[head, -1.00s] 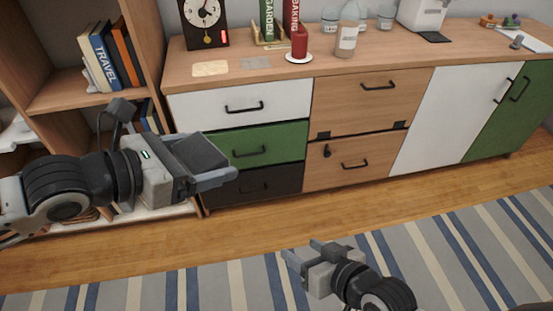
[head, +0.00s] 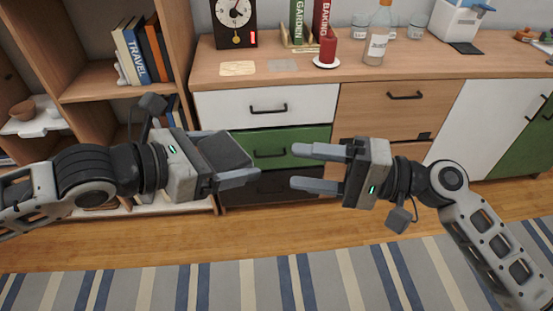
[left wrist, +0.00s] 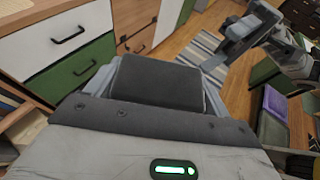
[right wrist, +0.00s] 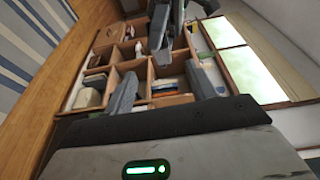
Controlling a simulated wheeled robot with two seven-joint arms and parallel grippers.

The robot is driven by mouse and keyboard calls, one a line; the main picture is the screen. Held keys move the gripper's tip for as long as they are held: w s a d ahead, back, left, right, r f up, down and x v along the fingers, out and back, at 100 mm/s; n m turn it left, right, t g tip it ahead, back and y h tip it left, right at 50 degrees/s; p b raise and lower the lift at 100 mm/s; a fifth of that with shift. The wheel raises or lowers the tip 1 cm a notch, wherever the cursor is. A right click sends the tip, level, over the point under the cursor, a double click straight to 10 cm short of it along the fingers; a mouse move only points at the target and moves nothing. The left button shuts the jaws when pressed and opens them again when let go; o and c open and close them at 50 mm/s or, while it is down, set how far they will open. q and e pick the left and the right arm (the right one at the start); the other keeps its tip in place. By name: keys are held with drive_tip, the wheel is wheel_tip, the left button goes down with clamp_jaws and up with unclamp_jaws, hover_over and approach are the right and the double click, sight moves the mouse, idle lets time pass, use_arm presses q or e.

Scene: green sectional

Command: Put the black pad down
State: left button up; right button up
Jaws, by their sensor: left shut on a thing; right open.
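The black pad (head: 222,155) is a dark, flat, block-like piece held between the fingers of my left gripper (head: 228,158), in the air in front of the drawers. In the left wrist view the black pad (left wrist: 158,82) fills the space between the two grey fingers. My right gripper (head: 320,168) is open and empty, facing the left gripper from the right with a gap between them. In the right wrist view its two fingers (right wrist: 155,70) stand apart with nothing between them.
A wooden cabinet top (head: 300,70) carries a clock (head: 234,20), a red candle (head: 328,50) on a white plate, a bottle (head: 377,40) and books. A tan card (head: 238,68) and a grey card (head: 283,65) lie near its front edge. A bookshelf (head: 105,85) stands left.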

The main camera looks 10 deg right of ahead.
sight(233, 160)
drive_tip(key=x, duration=1.2)
drive_tip(key=c, duration=1)
drive_tip(key=o, duration=1)
drive_tip(key=v, duration=1.2)
